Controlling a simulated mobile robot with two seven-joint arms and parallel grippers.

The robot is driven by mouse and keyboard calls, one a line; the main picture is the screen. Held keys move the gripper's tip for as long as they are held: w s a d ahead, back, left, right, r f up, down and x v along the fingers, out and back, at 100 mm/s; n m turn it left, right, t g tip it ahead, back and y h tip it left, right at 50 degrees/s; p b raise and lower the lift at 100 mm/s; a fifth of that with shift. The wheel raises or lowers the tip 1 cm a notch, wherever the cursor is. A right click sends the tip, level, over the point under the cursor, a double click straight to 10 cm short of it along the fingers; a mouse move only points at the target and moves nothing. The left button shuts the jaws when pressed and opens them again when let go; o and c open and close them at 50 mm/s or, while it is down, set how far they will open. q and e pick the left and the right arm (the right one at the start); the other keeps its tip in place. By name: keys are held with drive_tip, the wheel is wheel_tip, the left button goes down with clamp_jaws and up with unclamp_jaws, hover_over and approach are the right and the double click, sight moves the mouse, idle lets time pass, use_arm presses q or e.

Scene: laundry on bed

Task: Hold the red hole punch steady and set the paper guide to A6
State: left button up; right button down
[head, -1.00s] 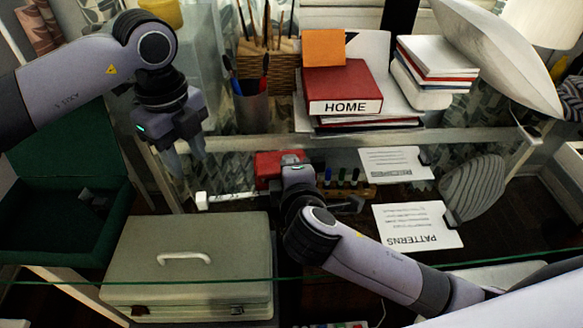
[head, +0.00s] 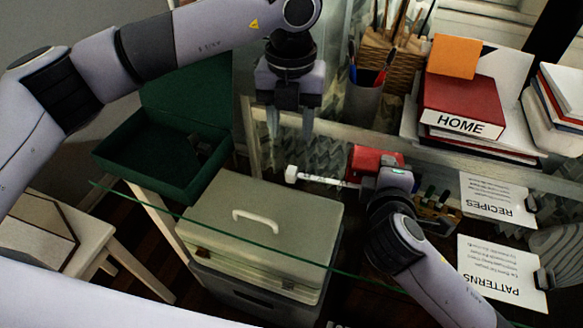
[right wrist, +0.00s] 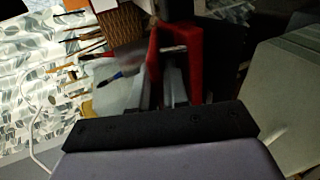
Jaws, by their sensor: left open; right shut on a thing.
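The red hole punch (head: 370,160) lies on the glass desk, partly covered by my right gripper (head: 384,180). The right gripper is shut on the punch; in the right wrist view the red punch (right wrist: 190,42) shows at its fingers (right wrist: 174,85). The white paper guide (head: 325,180) sticks out to the left of the punch and ends in a white knob (head: 292,174). Its size marks are too small to read. My left gripper (head: 290,125) is open and empty, fingers pointing down, beyond the knob in the picture and apart from it.
A grey-green case (head: 265,225) with a white handle is in front of the guide. A green open box (head: 165,150) is at left. A pen cup (head: 363,100), a red HOME binder (head: 462,105) and RECIPES (head: 490,200) and PATTERNS (head: 500,272) cards are around the punch.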

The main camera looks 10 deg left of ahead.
sight(291, 172)
use_arm(q)
drive_tip(key=shift+m, duration=0.6)
wheel_tip(291, 172, down, 12)
drive_tip(key=shift+r, duration=0.1)
